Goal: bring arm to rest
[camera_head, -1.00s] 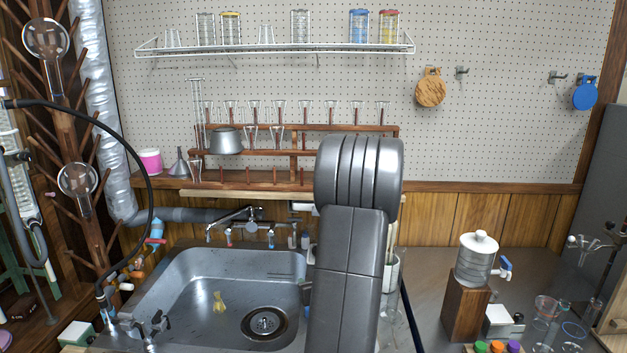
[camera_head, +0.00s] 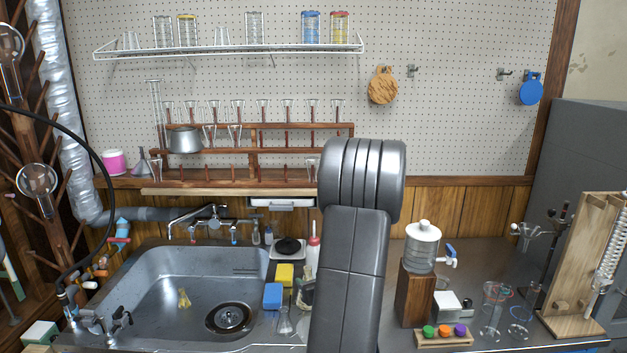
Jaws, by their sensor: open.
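My arm (camera_head: 352,250) stands upright in front of the counter, right of the sink. Its grey forward link and rounded, ribbed joint (camera_head: 362,180) fill the middle of the view. My gripper is not in view, and I cannot see anything held. The arm hides part of the counter and the wood panelling behind it.
A metal sink (camera_head: 150,290) lies to the left. Blue (camera_head: 272,296) and yellow (camera_head: 285,274) sponges and a flask (camera_head: 285,322) are close to the arm's left. A glass dispenser on a wooden block (camera_head: 417,295) stands to its right, with a rack of coloured caps (camera_head: 444,336).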

